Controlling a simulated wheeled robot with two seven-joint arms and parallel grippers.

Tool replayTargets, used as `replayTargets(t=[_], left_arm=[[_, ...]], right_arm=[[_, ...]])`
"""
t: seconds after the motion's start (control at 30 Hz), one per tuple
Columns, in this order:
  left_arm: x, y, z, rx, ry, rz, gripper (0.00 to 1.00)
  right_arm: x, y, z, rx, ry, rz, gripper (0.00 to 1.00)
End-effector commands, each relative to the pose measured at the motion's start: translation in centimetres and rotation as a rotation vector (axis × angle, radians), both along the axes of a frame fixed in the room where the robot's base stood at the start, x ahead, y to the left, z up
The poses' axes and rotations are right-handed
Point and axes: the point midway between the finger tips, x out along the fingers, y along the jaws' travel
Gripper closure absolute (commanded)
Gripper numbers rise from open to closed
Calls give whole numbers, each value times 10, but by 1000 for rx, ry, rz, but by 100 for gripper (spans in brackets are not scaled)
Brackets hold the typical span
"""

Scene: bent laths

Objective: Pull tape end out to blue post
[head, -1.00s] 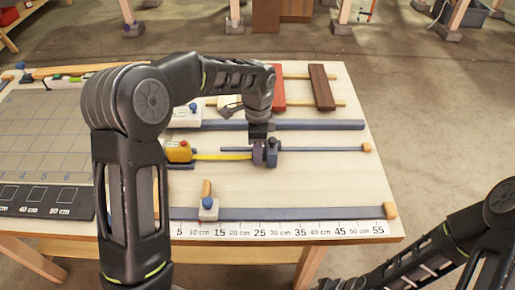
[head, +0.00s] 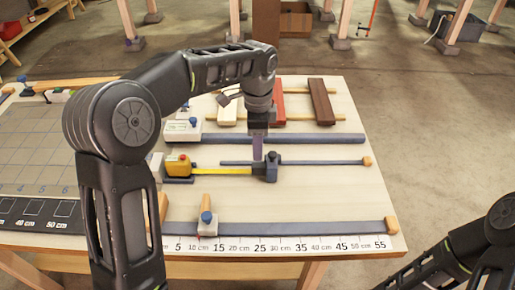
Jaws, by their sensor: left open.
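The yellow tape measure (head: 178,166) sits in a dark holder on the table. Its yellow tape (head: 222,171) is drawn out to the right, and its far end reaches the dark blue post (head: 271,167) on the thin rail. Whether the tape end touches the post is too small to tell. My left gripper (head: 257,158) points down just above the tape's end, left of the post. It is open, and nothing shows held in it. My right arm shows at the lower right, but its gripper is out of the picture.
A long blue bar (head: 285,138) lies behind the tape. A blue strip (head: 300,228) with a blue-knobbed block (head: 207,222) and a centimetre scale runs along the front. A slatted piece with a dark red board (head: 321,101) is at the back. A gridded grey mat (head: 35,150) lies left.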

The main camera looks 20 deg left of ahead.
Motion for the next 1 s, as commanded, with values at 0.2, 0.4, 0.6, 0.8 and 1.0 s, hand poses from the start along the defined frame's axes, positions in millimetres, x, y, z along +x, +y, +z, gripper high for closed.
replayTargets(t=[0.2,0.4,0.6,0.8,1.0], left_arm=[[0,2,-2,0,2,5,63],[-9,65,7,-7,-29,135,79],[-71,128,9,-183,-88,502,96],[-107,127,6,-487,-193,1066,100],[-91,106,5,-677,-197,1393,100]], right_arm=[[0,0,0,0,0,0,64],[0,0,-10,0,0,0,64],[0,0,-27,0,0,0,64],[0,0,-37,0,-2,-1,64],[1,0,-34,0,-2,-1,64]])
